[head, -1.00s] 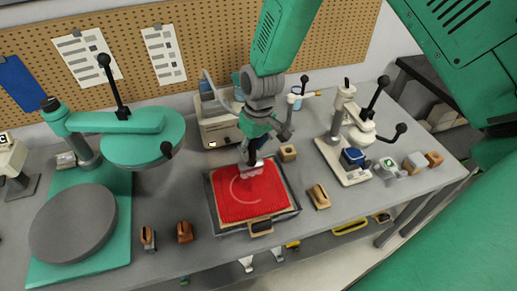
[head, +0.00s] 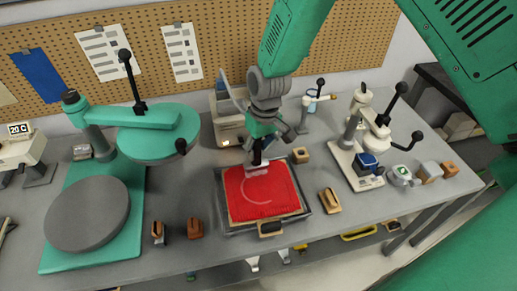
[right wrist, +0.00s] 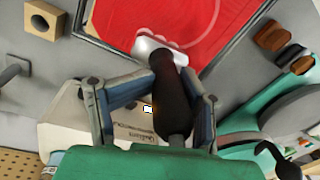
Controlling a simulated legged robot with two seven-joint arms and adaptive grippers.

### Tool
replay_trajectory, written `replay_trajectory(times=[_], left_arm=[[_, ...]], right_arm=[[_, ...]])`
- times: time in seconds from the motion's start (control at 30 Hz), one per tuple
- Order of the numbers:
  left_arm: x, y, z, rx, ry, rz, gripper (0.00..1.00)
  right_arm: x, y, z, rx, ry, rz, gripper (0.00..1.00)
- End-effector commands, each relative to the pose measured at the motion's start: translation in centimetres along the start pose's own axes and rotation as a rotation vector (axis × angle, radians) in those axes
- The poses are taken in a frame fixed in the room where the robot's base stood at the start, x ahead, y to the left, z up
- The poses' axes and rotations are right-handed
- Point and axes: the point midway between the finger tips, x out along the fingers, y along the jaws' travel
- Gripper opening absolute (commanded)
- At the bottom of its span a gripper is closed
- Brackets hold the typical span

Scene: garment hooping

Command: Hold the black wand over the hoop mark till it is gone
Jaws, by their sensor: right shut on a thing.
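The black wand (right wrist: 170,95) with its pale head (right wrist: 158,48) is held in my right gripper (right wrist: 152,108), whose fingers close around its handle. In the head view my right gripper (head: 262,146) is at the back edge of the red garment (head: 280,200), with the wand's head over that edge. The garment lies flat on a dark-framed board (head: 225,222). The hoop mark (head: 248,193) is a pale, open curve on the red cloth. Its left and lower parts show; it also shows in the right wrist view (right wrist: 186,40). My left gripper is out of view.
A green press (head: 160,130) with a round grey plate (head: 88,215) stands left. A white steamer unit (head: 228,128) is behind the board. A white press (head: 355,160) stands right. Wooden blocks (head: 330,200) and brushes (head: 195,228) lie around the board.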

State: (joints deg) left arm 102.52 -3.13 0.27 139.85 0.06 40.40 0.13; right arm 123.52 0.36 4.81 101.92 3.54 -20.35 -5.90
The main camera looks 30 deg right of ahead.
Motion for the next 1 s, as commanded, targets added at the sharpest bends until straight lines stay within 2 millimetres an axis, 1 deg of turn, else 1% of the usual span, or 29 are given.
replay_trajectory(times=[0.47, 1.0], left_arm=[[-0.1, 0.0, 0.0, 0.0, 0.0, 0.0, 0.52], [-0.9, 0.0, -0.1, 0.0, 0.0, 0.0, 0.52]], right_arm=[[0.0, -0.1, 0.0, 0.0, 0.001, 0.0, 0.0], [0.2, -3.1, 0.1, -0.001, 0.002, 0.0, 0.0]])
